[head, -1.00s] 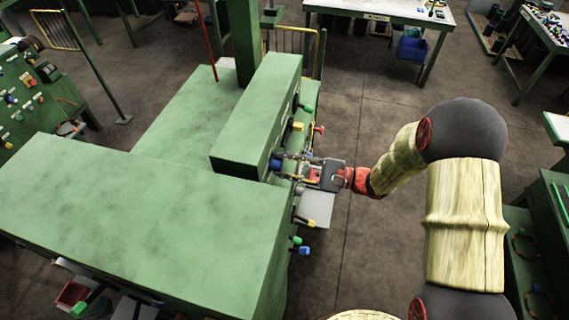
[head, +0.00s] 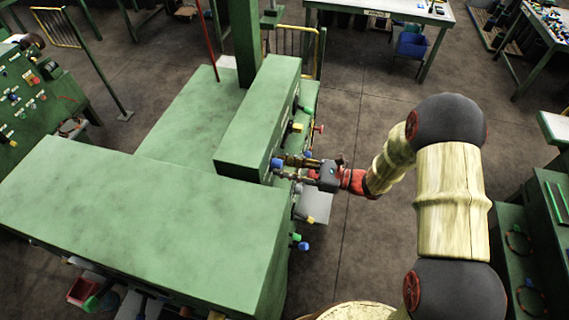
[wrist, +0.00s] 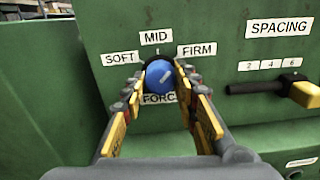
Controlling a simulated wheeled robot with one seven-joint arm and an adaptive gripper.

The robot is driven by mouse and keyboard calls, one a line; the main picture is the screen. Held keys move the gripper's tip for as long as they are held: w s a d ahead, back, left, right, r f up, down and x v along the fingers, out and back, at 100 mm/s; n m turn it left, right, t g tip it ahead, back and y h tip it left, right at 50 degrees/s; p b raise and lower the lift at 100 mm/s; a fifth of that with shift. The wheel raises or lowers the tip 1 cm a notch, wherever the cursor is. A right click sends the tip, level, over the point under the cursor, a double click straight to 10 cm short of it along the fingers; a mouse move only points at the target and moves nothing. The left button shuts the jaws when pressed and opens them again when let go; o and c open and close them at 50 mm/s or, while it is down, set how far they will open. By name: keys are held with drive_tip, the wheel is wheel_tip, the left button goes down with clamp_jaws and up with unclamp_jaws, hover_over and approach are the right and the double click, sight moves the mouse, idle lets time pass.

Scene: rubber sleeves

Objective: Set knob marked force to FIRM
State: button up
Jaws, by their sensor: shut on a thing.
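The blue round force knob (wrist: 159,75) sits on the green panel, below the MID label (wrist: 156,37) and between the SOFT label (wrist: 122,58) and the FIRM label (wrist: 197,50). My gripper (wrist: 159,82) is shut on the knob, one yellow-and-dark finger on each side. In the head view the knob (head: 277,163) shows at the tips of my gripper (head: 284,164).
A black lever with a yellow end (wrist: 306,94) sticks out right of the knob, under the SPACING label (wrist: 279,27). Other coloured controls, such as a yellow one (head: 297,128), line this machine side. Open floor (head: 350,130) lies to the right.

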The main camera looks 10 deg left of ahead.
drive_tip(key=shift+m, duration=0.6)
drive_tip(key=shift+p, duration=0.3)
drive_tip(key=o, duration=1.2)
drive_tip(key=shift+c, duration=0.2)
drive_tip(key=shift+o, duration=0.2)
drive_tip(key=shift+d, duration=0.1)
drive_tip(key=s+d, duration=0.1)
drive_tip(key=d, duration=1)
drive_tip(key=shift+s+d, duration=0.25)
drive_tip(key=shift+d, duration=0.1)
